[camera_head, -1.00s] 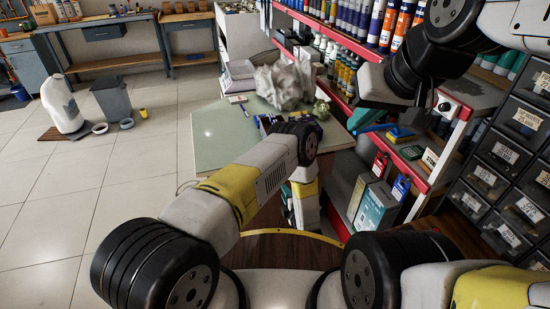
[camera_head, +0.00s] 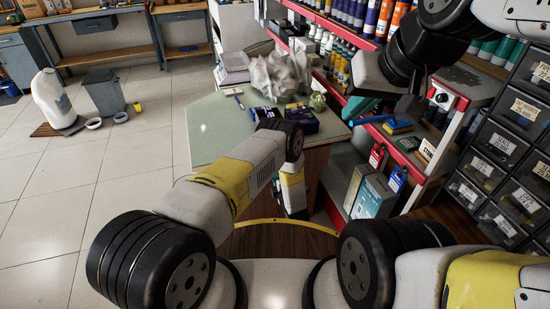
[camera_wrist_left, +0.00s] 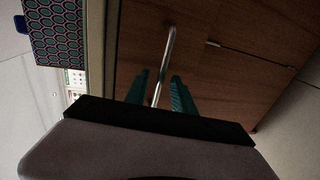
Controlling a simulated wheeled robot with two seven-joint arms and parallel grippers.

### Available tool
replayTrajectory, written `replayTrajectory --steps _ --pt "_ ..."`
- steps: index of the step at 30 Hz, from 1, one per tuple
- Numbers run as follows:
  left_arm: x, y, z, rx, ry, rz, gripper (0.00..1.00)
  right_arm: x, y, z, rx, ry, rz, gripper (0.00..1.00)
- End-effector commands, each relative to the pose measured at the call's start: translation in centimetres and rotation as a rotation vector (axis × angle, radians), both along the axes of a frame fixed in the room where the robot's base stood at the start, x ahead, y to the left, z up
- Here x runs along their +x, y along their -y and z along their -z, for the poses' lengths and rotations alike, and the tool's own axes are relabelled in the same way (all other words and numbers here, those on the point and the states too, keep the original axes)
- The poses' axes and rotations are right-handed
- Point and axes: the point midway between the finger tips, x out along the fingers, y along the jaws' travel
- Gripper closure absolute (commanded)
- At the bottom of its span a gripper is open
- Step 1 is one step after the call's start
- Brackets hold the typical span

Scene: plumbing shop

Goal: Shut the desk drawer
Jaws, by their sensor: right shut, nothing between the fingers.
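The desk (camera_head: 212,140) has a pale green top and wooden sides. In the left wrist view, its brown wooden drawer front (camera_wrist_left: 140,38) carries a slim metal bar handle (camera_wrist_left: 168,50). How far the drawer stands out is hard to tell there, and my left arm hides the desk front in the head view. My left gripper (camera_wrist_left: 160,92) has its two green fingertips apart, one on each side of the handle, with gaps showing. My right gripper (camera_head: 357,108) is shut and empty, up by the red-edged shelf to the right of the desk.
A crumpled bag (camera_head: 280,73), dark blue boxes (camera_head: 302,121) and a small green item (camera_head: 318,102) lie on the desk. Shelves (camera_head: 405,158) and labelled parts bins (camera_head: 502,142) crowd the right side.

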Motion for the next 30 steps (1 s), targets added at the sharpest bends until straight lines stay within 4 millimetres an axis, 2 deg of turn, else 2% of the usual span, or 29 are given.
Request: replayTrajectory --steps 1,5,6,30 --pt "-0.01 0.00 0.00 0.000 0.000 0.000 0.71 0.00 0.00 0.00 0.000 0.000 0.000 1.00" --pt "-0.01 0.00 -0.01 0.000 0.000 0.000 0.97 0.00 0.00 0.00 0.000 0.000 0.000 1.00" --pt "-0.01 0.00 -0.01 0.000 0.000 0.000 1.00 0.00 0.00 0.00 0.000 0.000 0.000 1.00" --pt "-0.02 0.02 -0.04 0.000 0.000 0.000 1.00 0.00 0.00 0.00 0.000 0.000 0.000 1.00"
